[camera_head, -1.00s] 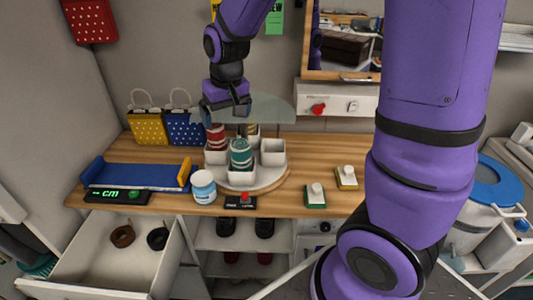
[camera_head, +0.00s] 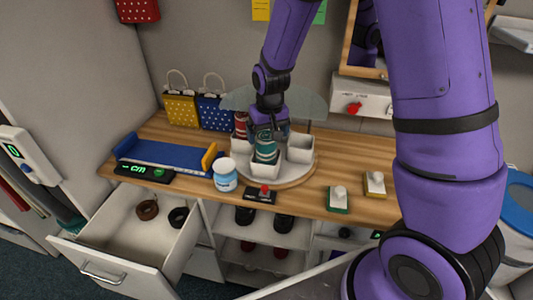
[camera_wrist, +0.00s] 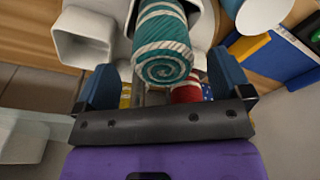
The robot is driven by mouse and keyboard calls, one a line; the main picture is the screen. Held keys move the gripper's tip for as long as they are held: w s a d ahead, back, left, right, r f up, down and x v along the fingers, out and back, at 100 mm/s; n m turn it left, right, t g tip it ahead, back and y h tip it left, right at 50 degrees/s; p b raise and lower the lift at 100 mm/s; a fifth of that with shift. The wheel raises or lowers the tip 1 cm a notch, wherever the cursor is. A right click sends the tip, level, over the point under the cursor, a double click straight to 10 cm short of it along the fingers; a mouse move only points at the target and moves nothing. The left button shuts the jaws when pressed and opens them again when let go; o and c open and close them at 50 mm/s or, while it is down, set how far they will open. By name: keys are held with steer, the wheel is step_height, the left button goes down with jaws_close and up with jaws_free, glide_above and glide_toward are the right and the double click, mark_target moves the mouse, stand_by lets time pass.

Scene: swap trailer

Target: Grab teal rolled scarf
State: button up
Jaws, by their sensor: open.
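The teal rolled scarf (camera_head: 266,150), with white stripes, stands upright in a white cup at the front of the round tray (camera_head: 294,178). In the wrist view the teal scarf (camera_wrist: 162,48) shows its spiral end, lying between and beyond the two blue fingers. My gripper (camera_head: 266,132) is just above and behind the scarf in the head view. It is open, and its fingers (camera_wrist: 165,85) are spread to either side of the scarf's end. I cannot tell whether they touch it.
A red rolled scarf (camera_head: 240,125) stands in a cup behind left. An empty white cup (camera_head: 300,148) is at the right. A white jar (camera_head: 225,175) and a red-button box (camera_head: 261,194) stand in front. A clear curved panel (camera_head: 305,102) is behind. An open drawer (camera_head: 125,228) is lower left.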

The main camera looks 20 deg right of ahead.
mark_target(266, 153)
steer(key=shift+w+a+f, duration=0.1)
steer(key=shift+w+f, duration=0.15)
steer(key=shift+f, duration=1)
steer(key=shift+w+f, duration=0.25)
steer(key=shift+f, duration=0.95)
steer(key=c, duration=1)
